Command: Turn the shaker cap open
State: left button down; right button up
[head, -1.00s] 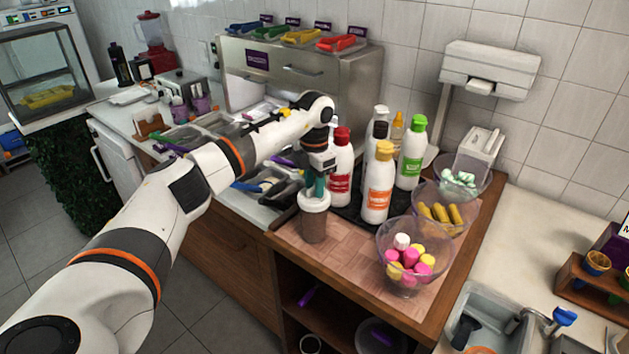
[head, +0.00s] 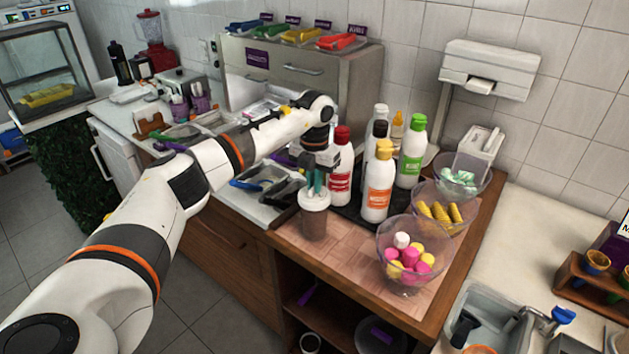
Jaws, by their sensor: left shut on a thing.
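The shaker (head: 314,222) stands upright on the wooden counter mat, with a brownish see-through body and a white cap (head: 314,199) on top. My left gripper (head: 316,188) comes down from above, with its teal fingers shut on the cap. How far the cap is turned cannot be told at this size. My right gripper is not in view.
A bowl of pink and yellow sweets (head: 411,280) is at the front right. Bare mat (head: 345,262) lies in front of the shaker.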

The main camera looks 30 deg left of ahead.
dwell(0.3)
pick_arm(q)
jog(key=c, duration=1.5)
grip_release()
notch_tip(320, 180, up, 12)
jog(key=shift+b, duration=1.25)
